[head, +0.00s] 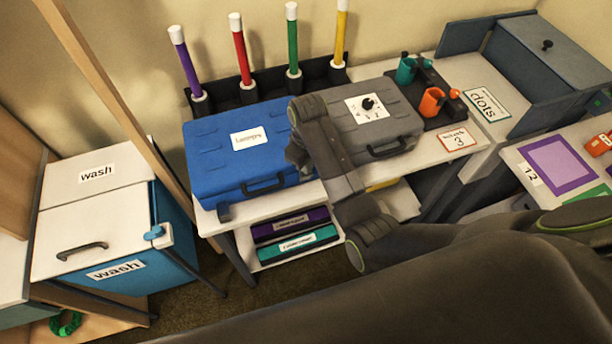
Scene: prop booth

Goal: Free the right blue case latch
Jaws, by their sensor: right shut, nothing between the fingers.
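The blue case (225,150) lies closed on the white table, with a white label on its lid and a dark handle (263,185) on its front. A small dark blue latch tab (224,212) sticks down and out at the left of its front. My right gripper (299,163) is at the right front corner of the case, shut and with nothing held. My gripper and arm cover that corner, so the right latch is hidden. I cannot tell whether the gripper touches it. My left gripper is not in view.
A grey case (385,137) with a dial label stands close at the right of the blue case. Colored sticks stand in a dark rack (250,92) behind. Purple and teal boxes (295,243) lie on the shelf below. A wash bin (100,215) stands at left.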

